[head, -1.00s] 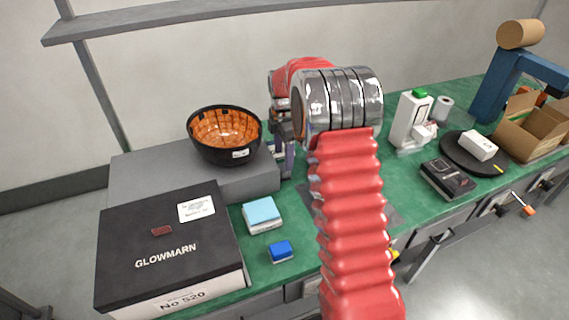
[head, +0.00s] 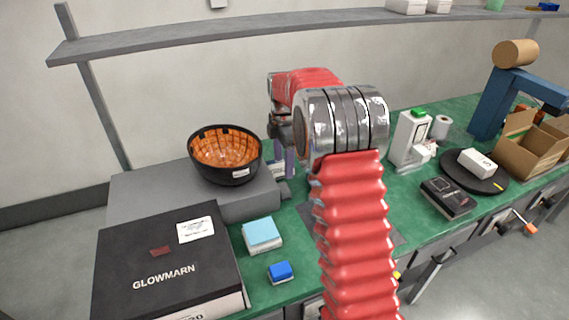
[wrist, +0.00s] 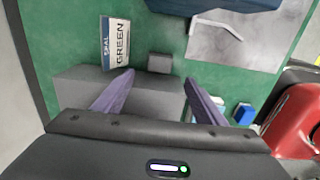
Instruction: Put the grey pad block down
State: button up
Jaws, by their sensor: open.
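The grey pad block (wrist: 160,63) is a small grey cuboid on the green bench top, close beside the grey platform (wrist: 75,88). In the head view the block (head: 286,191) shows at the platform's right end, below my gripper (head: 285,159). In the wrist view my gripper (wrist: 159,78) is open, with its two purple fingers apart. The block appears between and just beyond the fingertips, with nothing held. Whether the fingertips touch it cannot be told.
A box marked GREEN (wrist: 115,43) stands left of the block. A black bowl with orange inside (head: 226,155) sits on the platform. A light blue-topped block (head: 262,234) and a blue block (head: 280,272) are nearer.

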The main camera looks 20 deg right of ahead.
jog(key=s+a+r+m+t, duration=0.1)
jog(key=s+a+r+m, duration=0.3)
jog(key=s+r, duration=0.35)
jog(key=s+a+r+m+t, duration=0.2)
jog(key=s+a+r+m, duration=0.2)
jog(key=s+r, duration=0.35)
jog(key=s+a+f+m+t, duration=0.1)
jog(key=s+m, duration=0.4)
jog(key=s, duration=0.5)
jog(key=s+a+f+m+t, duration=0.1)
jog(key=s+a+m, duration=0.3)
jog(key=s, duration=0.7)
jog(key=shift+m+t, duration=0.3)
jog(key=shift+m, duration=0.2)
jog(key=shift+o, duration=0.5)
jog(key=shift+w+f, duration=0.1)
